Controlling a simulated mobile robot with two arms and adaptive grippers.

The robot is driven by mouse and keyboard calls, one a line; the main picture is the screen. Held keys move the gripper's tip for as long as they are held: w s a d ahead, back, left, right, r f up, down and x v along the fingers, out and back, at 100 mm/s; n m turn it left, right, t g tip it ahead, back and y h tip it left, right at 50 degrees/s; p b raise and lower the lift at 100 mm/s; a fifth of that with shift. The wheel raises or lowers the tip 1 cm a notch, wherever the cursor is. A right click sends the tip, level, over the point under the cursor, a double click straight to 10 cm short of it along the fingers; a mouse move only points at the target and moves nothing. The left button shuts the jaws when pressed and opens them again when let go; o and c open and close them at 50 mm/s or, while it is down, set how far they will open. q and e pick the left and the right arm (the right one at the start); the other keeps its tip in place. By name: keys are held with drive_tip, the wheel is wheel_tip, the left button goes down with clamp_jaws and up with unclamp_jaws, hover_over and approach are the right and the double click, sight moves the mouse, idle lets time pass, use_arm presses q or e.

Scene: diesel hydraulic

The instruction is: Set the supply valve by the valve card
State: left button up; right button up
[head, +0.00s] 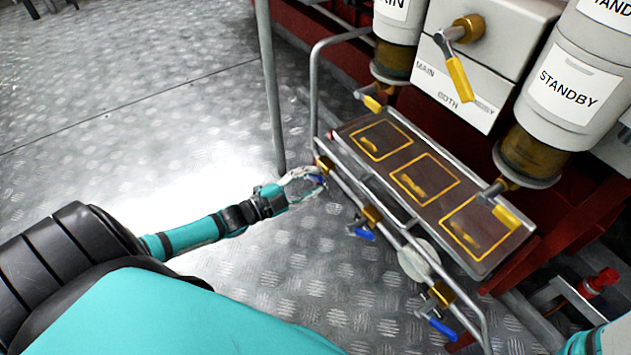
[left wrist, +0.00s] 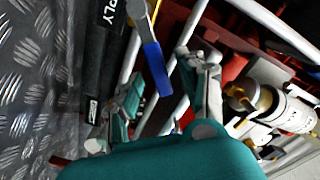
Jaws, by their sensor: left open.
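The supply valve's blue lever (left wrist: 157,70) hangs from a grey shank in the left wrist view, beside a dark plate whose visible letters read "PPLY" (left wrist: 112,12). My left gripper (head: 318,179) is open at the far end of the low pipe in the head view. In the left wrist view its two fingers (left wrist: 160,75) stand on either side of the lever's lower part. I cannot tell whether they touch it. In the head view the gripper mostly hides this lever. I cannot make out a valve card. My right gripper is not in view.
Two more blue-levered valves (head: 364,234) (head: 442,329) sit along the low pipe. A brown tray (head: 388,168) lies behind a grey rail. Above are a yellow-handled selector (head: 459,78) and a STANDBY canister (head: 570,95).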

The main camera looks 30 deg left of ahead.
use_arm(q)
drive_tip(key=shift+x, duration=1)
drive_tip(key=shift+s, duration=0.1)
clamp_jaws()
